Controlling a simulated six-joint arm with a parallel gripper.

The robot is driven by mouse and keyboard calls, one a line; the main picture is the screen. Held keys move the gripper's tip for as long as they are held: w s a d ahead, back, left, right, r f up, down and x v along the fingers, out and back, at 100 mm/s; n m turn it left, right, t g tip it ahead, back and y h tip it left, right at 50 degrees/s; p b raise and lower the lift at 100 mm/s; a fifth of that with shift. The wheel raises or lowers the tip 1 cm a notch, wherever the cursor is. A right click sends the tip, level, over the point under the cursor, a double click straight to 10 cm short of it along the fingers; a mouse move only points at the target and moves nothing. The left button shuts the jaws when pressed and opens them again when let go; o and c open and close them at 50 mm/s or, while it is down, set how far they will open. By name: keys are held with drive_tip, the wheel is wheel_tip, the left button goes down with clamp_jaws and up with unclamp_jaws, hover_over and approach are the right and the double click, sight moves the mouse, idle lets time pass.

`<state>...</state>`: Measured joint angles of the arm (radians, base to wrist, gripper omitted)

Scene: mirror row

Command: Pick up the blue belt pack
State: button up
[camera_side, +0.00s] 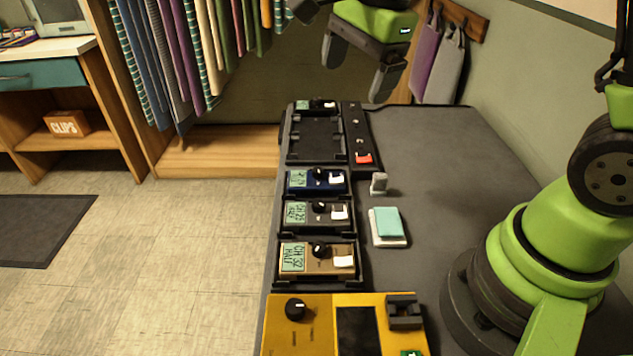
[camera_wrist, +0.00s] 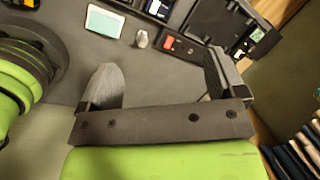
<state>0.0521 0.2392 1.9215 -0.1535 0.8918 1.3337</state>
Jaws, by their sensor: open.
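The blue belt pack (camera_side: 315,181) lies in a dark tray slot in the row on the grey table in the side view. It has a pale green screen at its left, a black knob and a white clip or switch at its right. In the wrist view a dark blue pack (camera_wrist: 160,8) is partly cut off at the top edge. My gripper (camera_side: 362,78) is open and empty, high above the far end of the table. The wrist view shows its two fingers (camera_wrist: 160,85) spread wide, with nothing between them.
Grey (camera_side: 315,213) and tan (camera_side: 315,259) packs sit nearer in the row. An empty slot (camera_side: 316,140) lies beyond the blue pack, and another pack (camera_side: 315,105) at the far end. A black strip with a red switch (camera_side: 362,158), small grey piece (camera_side: 379,183), teal pad (camera_side: 386,222) and yellow device (camera_side: 340,325) are nearby.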

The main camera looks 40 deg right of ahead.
drive_tip(key=w+d+f+m+g, duration=0.25)
drive_tip(key=w+f+m, duration=0.25)
drive_tip(key=f+m, duration=0.45)
drive_tip(key=n, duration=0.2)
hover_over(333, 178)
drive_tip(key=d, duration=0.1)
drive_tip(key=shift+h, duration=0.3)
drive_tip(key=f, duration=0.6)
drive_tip(key=shift+w+d+f, duration=0.2)
drive_tip(key=shift+w, duration=0.2)
drive_tip(key=f, duration=0.3)
drive_tip(key=a+f, duration=0.1)
drive_tip(key=f, duration=0.1)
drive_tip(key=shift+s+f, duration=0.1)
drive_tip(key=shift+f, duration=0.2)
drive_tip(key=shift+c, duration=0.2)
drive_tip(key=c, duration=1.1)
